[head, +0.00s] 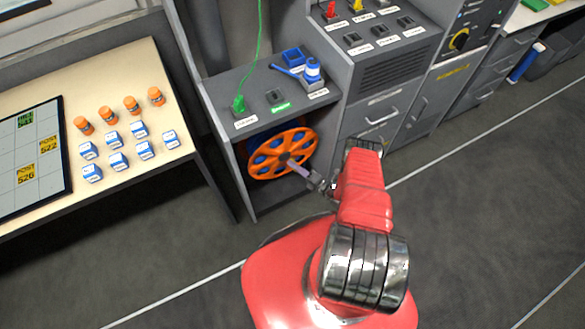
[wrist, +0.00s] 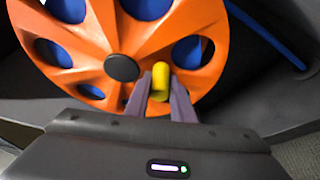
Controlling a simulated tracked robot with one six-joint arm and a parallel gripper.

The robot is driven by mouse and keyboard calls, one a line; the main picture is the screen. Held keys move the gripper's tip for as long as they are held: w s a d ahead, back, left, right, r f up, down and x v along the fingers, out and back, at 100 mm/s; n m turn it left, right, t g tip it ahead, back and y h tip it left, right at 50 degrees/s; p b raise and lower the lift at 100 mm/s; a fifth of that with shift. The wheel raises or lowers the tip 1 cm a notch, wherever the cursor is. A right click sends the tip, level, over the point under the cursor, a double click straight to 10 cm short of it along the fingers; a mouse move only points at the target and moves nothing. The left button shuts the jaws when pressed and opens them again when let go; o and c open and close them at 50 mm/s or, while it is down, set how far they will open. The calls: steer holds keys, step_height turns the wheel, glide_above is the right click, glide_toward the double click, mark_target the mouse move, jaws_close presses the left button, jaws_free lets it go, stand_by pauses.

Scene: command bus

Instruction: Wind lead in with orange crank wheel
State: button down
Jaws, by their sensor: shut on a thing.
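The orange crank wheel (head: 268,158) is mounted upright in the open bay under the grey counter. It has round holes, and blue shows through them. In the wrist view the wheel (wrist: 95,40) fills the upper left, with a dark hub (wrist: 122,68) at its centre. A yellow crank knob (wrist: 161,76) stands out from the wheel just right of the hub. My gripper (wrist: 160,98) is shut on the knob, one finger on each side. In the head view my gripper (head: 290,163) reaches the wheel's face from the right. A green lead (head: 260,50) hangs down to a green plug (head: 238,104) on the counter.
Grey drawers (head: 380,115) stand at right. The floor (head: 480,200) at right is clear.

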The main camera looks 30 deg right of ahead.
steer(key=shift+d+f, duration=0.15)
steer(key=c, duration=1.8)
jaws_free()
steer(key=shift+s, duration=0.15)
steer(key=shift+v, duration=6.85)
steer(key=shift+o, duration=0.3)
steer(key=shift+f, duration=0.1)
